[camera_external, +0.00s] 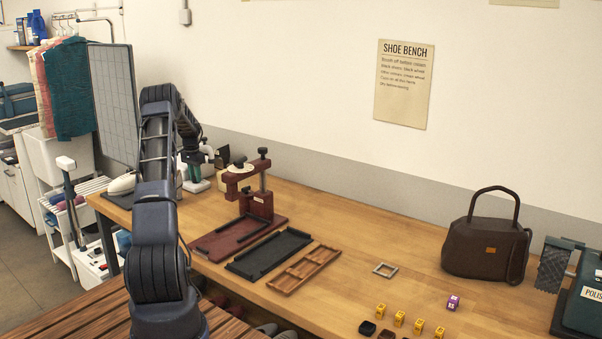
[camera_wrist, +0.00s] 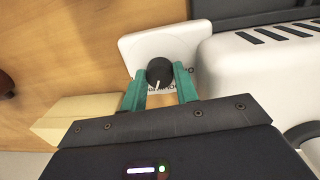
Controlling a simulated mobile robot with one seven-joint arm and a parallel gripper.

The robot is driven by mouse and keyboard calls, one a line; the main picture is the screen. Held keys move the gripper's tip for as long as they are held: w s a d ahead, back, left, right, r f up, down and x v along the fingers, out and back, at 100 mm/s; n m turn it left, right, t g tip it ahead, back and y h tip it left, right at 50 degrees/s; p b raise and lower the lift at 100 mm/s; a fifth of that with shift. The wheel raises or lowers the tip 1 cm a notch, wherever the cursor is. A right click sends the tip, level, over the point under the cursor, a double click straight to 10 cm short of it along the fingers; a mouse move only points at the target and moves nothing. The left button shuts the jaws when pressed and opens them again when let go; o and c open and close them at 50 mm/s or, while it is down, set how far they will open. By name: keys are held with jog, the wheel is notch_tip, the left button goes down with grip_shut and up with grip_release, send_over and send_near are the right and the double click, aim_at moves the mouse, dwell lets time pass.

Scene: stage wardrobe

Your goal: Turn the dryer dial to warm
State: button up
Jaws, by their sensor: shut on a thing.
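The dryer dial (camera_wrist: 159,71) is a round black knob with a white pointer mark, set on a white plate (camera_wrist: 150,46) in the wrist view. The pointer mark points down toward my gripper in that picture. My gripper (camera_wrist: 160,78) has its two green fingers on either side of the knob, shut on it. Small dark lettering shows below the knob, partly covered and too small to read. A white housing with dark vent slots (camera_wrist: 262,62), likely the dryer, is right of the plate.
A dark red press (camera_external: 258,203), a black tray (camera_external: 268,254) and a brown divided tray (camera_external: 305,268) stand on the wooden bench right of my arm. A brown bag (camera_external: 485,246) stands farther right. A grey upright panel (camera_external: 113,105) is at the left.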

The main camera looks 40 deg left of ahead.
aim_at(194, 177)
jog(key=o, duration=1)
jog(key=shift+r, duration=0.1)
jog(key=r, duration=1)
jog(key=shift+a+r, duration=0.25)
jog(key=shift+r, duration=0.1)
